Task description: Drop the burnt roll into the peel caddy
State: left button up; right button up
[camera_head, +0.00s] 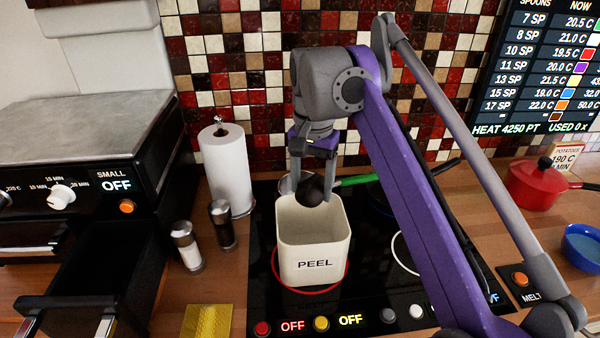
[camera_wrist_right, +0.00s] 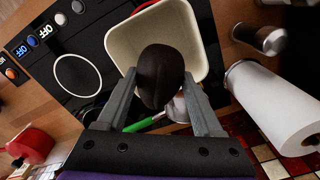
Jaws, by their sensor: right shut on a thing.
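The burnt roll (camera_head: 311,191) is a dark, rounded lump held between the fingertips of my right gripper (camera_head: 325,172). In the right wrist view the roll (camera_wrist_right: 160,75) sits between the two grey fingers, over the opening of the caddy (camera_wrist_right: 190,40). The peel caddy (camera_head: 314,262) is a cream, square-topped bin marked PEEL, standing upright on the black hob. In the head view the roll is at the height of the caddy's back rim or just above it. My left gripper is not in view.
A green-handled pan (camera_head: 357,180) lies behind the caddy. A paper towel roll (camera_head: 227,168), a salt shaker (camera_head: 186,246) and a pepper mill (camera_head: 222,224) stand left of it. A red pot (camera_head: 531,186) and blue bowl (camera_head: 583,245) are at right. An open black drawer (camera_head: 110,262) juts out at left.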

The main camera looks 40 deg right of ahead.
jog(key=shift+s, duration=0.15)
notch_tip(320, 180, down, 16)
jog(key=b, duration=0.8)
jog(key=shift+f, duration=0.2)
jog(key=shift+f+b, duration=0.55)
jog(key=shift+f, duration=0.35)
jog(key=shift+f, duration=0.65)
jog(key=o, duration=1.4)
jog(key=shift+r, duration=0.1)
notch_tip(320, 180, up, 11)
jog(key=p, duration=0.2)
